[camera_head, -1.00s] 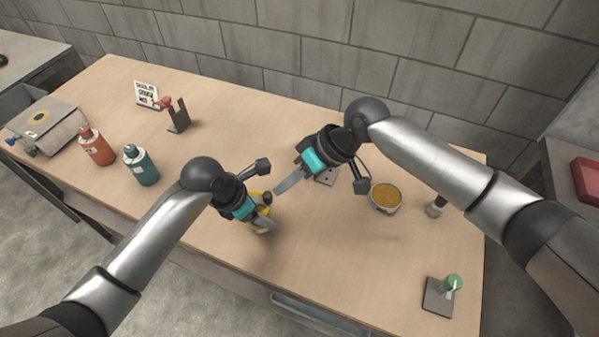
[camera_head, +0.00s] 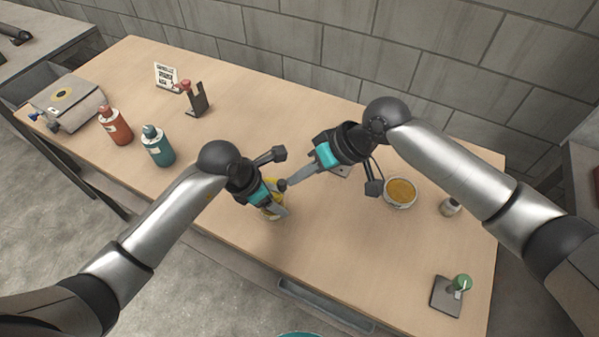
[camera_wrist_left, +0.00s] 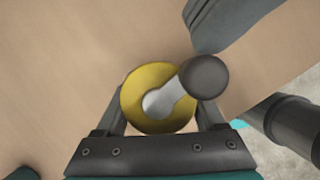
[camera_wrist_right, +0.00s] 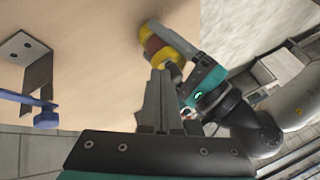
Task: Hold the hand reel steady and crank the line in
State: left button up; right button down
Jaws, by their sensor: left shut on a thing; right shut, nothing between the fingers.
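The yellow hand reel (camera_head: 272,212) is upright in my left gripper (camera_head: 270,206), low over the table near its front edge. In the left wrist view the reel (camera_wrist_left: 150,76) shows as a round yellow top between the fingers, with a grey crank arm (camera_wrist_left: 163,99) ending in a dark round knob (camera_wrist_left: 204,77). The knob also shows in the head view (camera_head: 282,185). My right gripper (camera_head: 291,181) is shut and empty, its tip close beside the knob; I cannot tell whether they touch. In the right wrist view the reel (camera_wrist_right: 155,38) is just past the right fingertips.
A bowl of orange-brown contents (camera_head: 400,191) and a small jar (camera_head: 450,207) stand right of my right gripper. A plate with a green knob (camera_head: 446,295) is at front right. An orange bottle (camera_head: 116,127), teal bottle (camera_head: 158,147), grey bag (camera_head: 65,98) and dark stand (camera_head: 199,103) are at left.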

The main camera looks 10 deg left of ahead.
jog(key=shift+s, duration=0.15)
jog(key=s+m+t, duration=0.1)
jog(key=m, duration=0.1)
jog(key=s+m+t, duration=0.1)
jog(key=shift+s+a+m, duration=0.1)
jog(key=shift+a+m, duration=0.05)
jog(key=shift+m, duration=0.25)
jog(key=s+m+t+h, duration=0.1)
jog(key=m, duration=0.1)
jog(key=s+a+m+t, duration=0.1)
jog(key=m, duration=0.1)
jog(key=shift+s+a+t+h, duration=0.15)
jog(key=shift+t+h, duration=0.15)
jog(key=shift+h, duration=0.1)
jog(key=shift+s+a+r, duration=0.1)
jog(key=shift+s+a, duration=0.1)
jog(key=shift+a, duration=0.05)
jog(key=shift+w, duration=0.2)
dwell(1.1)
